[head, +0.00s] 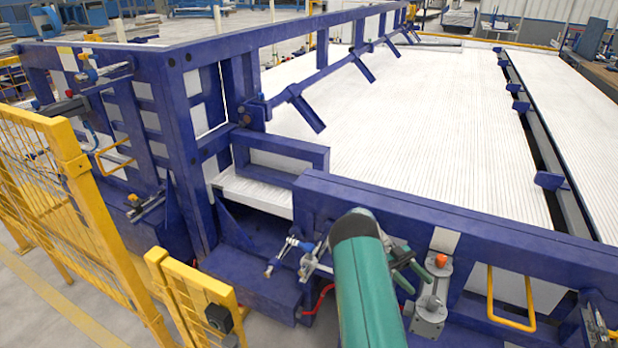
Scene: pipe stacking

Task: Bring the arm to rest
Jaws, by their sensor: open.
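My green arm rises from the bottom edge in the head view, right of the middle. Its dark green gripper (414,268) shows partly behind the arm's right side, with its fingers apart and nothing seen between them. It appears in front of the blue frame's near beam; whether it touches anything there cannot be told. Part of the gripper is hidden by the arm. A large bed of white pipes (420,130) lies in rows inside the blue frame (450,220).
A grey cylinder fitting with an orange top (431,297) stands right beside the gripper. A yellow handle (511,300) is farther right. Yellow mesh fencing (75,200) and a low yellow gate (190,300) stand at left. Blue angled arms (307,110) hang over the pipes.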

